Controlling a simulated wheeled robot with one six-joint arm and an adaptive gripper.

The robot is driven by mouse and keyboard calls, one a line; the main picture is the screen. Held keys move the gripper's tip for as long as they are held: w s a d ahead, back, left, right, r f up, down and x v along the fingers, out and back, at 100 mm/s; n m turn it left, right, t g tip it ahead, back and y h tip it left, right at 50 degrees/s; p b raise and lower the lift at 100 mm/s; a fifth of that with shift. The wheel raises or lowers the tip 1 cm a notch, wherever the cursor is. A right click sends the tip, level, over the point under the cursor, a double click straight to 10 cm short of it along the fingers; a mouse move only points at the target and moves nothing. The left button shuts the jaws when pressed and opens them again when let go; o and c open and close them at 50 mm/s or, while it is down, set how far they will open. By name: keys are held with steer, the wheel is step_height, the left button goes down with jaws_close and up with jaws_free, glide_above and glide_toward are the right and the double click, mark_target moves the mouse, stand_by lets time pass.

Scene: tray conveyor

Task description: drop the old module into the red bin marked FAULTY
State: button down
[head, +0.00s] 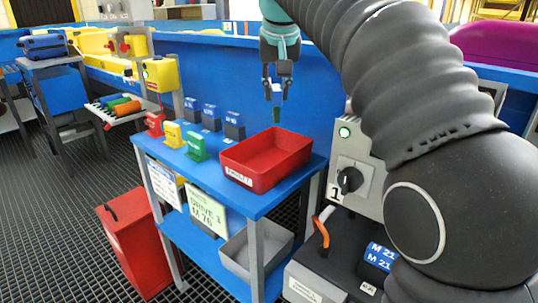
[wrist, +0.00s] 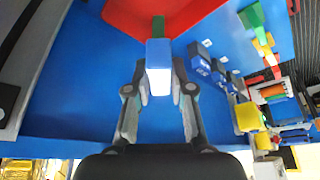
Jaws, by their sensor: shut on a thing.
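My gripper (head: 275,84) is shut on a small blue module (head: 277,104) with a green lower end. It holds the module upright in the air, above the back of the shallow red bin (head: 262,155). The bin stands on the blue bench, looks empty, and has a white label on its front wall that is hard to read. In the wrist view the module (wrist: 158,65) sits between the two fingers (wrist: 158,80), its green end pointing toward the red bin (wrist: 125,14). The module is clear of the bin.
Several dark blue modules (head: 234,125) stand left of the bin, with a yellow stand (head: 172,135) and a green stand (head: 195,147) nearby. A grey tray (head: 240,258) lies on the lower shelf. A control box (head: 347,160) with a knob stands right. A blue wall (head: 230,70) rises behind.

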mark_target(277, 109)
steer(key=shift+f+b, duration=2.3)
steer(key=shift+f, duration=0.15)
steer(key=c, duration=0.9)
jaws_free()
steer(key=shift+c, duration=0.2)
steer(key=shift+r, duration=0.1)
steer(key=v, duration=1.1)
steer(key=shift+s+r, duration=0.15)
steer(key=shift+r, duration=0.25)
